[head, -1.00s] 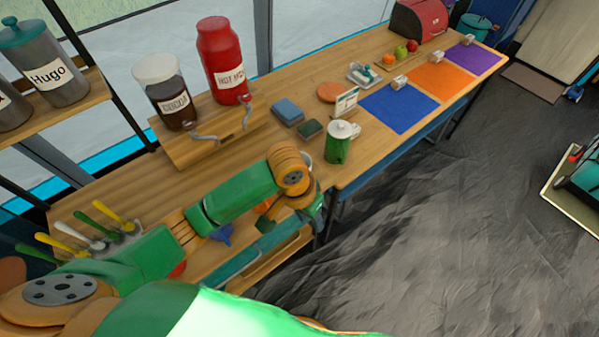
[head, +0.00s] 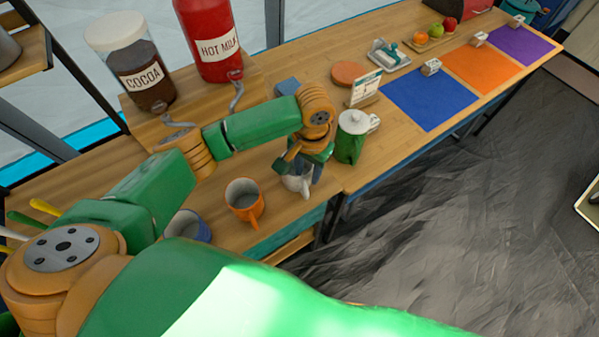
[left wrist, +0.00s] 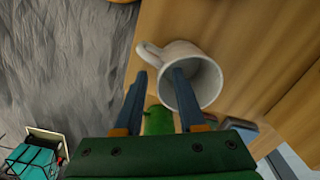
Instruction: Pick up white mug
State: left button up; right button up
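The white mug (head: 297,184) stands on the wooden counter, partly hidden behind my left gripper (head: 304,168). In the left wrist view the white mug (left wrist: 207,60) shows its open mouth, with its handle at the left. My left gripper (left wrist: 160,76) is open there. One finger overlaps the mug's mouth and the other is outside, beside the handle, so part of the wall lies between them. I cannot tell whether either finger touches it. My right gripper is not in view.
An orange mug (head: 244,200) and a blue mug (head: 190,226) stand left of the white mug. A green lidded pitcher (head: 350,138) stands close on its right. Cocoa (head: 142,75) and hot milk (head: 212,45) dispensers are behind. The counter's front edge is near.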

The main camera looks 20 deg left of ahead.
aim_at(309, 186)
pick_arm(q)
jog(key=f, duration=0.5)
jog(key=shift+w+d+f, duration=0.1)
jog(key=shift+w+d, duration=0.05)
jog(key=shift+w, duration=0.2)
grip_shut()
dwell(0.9)
